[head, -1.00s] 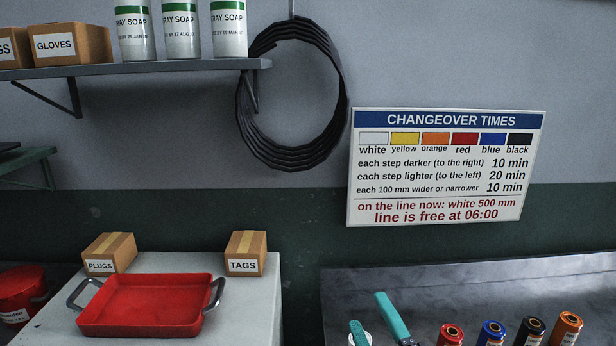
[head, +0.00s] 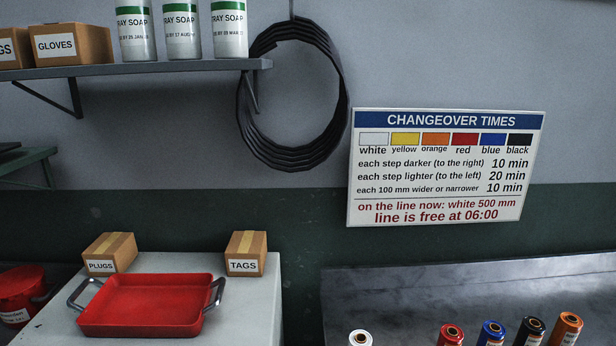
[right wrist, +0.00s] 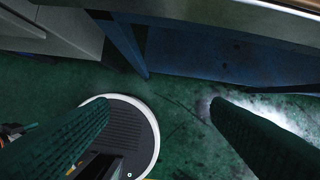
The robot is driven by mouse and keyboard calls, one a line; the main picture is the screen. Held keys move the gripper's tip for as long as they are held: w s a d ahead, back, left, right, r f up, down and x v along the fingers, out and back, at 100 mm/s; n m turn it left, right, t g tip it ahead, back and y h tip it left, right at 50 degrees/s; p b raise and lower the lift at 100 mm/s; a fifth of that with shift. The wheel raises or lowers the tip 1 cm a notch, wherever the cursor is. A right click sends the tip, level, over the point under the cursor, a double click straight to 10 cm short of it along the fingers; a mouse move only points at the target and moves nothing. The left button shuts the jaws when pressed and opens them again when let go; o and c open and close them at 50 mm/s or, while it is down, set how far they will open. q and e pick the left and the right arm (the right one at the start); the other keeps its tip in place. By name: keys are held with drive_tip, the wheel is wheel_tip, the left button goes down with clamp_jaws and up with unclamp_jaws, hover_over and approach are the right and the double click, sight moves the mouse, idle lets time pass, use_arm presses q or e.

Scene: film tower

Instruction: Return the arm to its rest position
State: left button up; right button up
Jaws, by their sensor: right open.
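My right gripper (right wrist: 158,104) shows in the right wrist view as two dark teal fingers set wide apart, with nothing between them. It hangs over the green floor (right wrist: 180,75), beside a round pale-rimmed part that looks like my own base. Neither gripper shows in the head view. A white roll (head: 360,338) stands at the bottom edge of the head view, on the grey bench (head: 460,278). A red roll (head: 450,335), a blue roll (head: 491,333), a black roll (head: 529,331) and an orange roll (head: 566,329) stand in a row to its right.
A red tray (head: 150,298) lies on a pale table at left, with a PLUGS box (head: 110,252) and a TAGS box (head: 246,253) behind it. A changeover sign (head: 445,168) hangs on the wall. A blue bench frame (right wrist: 200,55) rises past the fingers in the wrist view.

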drive_tip(key=s+f+g, duration=0.1)
drive_tip(key=s+f, duration=0.1)
drive_tip(key=f, duration=1)
drive_tip(key=s+f, duration=0.3)
drive_tip(key=f, duration=0.9)
drive_tip(key=s+d+f+g, duration=0.1)
drive_tip(key=s+d+f, duration=0.2)
drive_tip(key=s+f, duration=0.9)
drive_tip(key=shift+s, duration=1)
